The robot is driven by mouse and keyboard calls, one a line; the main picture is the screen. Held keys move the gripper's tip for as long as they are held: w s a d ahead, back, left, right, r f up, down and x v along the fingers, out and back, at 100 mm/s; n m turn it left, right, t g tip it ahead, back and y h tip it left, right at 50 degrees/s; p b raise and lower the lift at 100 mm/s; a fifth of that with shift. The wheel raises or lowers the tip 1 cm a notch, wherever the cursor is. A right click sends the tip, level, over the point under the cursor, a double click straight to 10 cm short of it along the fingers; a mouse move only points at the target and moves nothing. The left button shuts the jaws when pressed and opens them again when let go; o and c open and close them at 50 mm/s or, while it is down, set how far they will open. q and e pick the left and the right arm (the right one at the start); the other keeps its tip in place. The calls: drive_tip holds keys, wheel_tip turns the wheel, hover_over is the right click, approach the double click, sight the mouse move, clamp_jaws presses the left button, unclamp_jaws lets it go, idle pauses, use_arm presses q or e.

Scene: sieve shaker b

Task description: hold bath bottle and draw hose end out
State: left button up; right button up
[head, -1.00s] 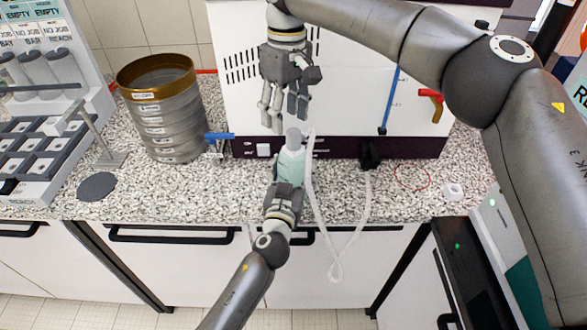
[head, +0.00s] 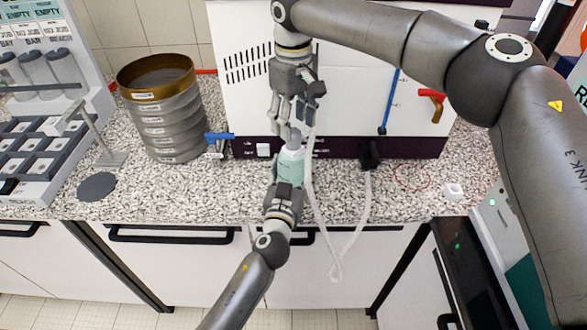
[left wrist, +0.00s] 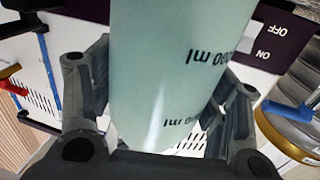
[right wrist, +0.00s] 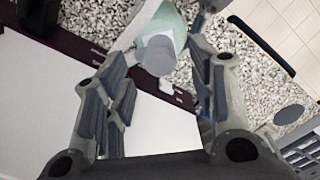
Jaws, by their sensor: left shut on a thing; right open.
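The bath bottle (head: 291,165), pale green with a grey top, stands upright at the bench's front. My left gripper (head: 287,190) is shut around its body; ml marks show on the bottle in the left wrist view (left wrist: 165,70). The pale hose (head: 313,190) has its upper end beside the bottle's top, hangs in a loop below the bench edge and rises to a black fitting (head: 369,155). My right gripper (head: 294,128) is open, just above the bottle top. In the right wrist view, the bottle's grey top (right wrist: 158,56) and the hose (right wrist: 134,28) lie between and beyond its fingers.
The white machine (head: 345,85) with a dark base strip stands close behind. A blue-handled valve (head: 219,137) and a sieve stack (head: 168,115) are on the left. A grey disc (head: 97,186) lies on the speckled bench. A small white block (head: 453,191) is at the right.

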sight(293, 130)
drive_tip(key=shift+f, duration=2.25)
clamp_jaws()
drive_tip(key=shift+r, duration=0.15)
use_arm(q)
drive_tip(key=shift+f, duration=0.1)
use_arm(e)
drive_tip(key=shift+w+r, duration=0.1)
drive_tip(key=shift+r, duration=2.8)
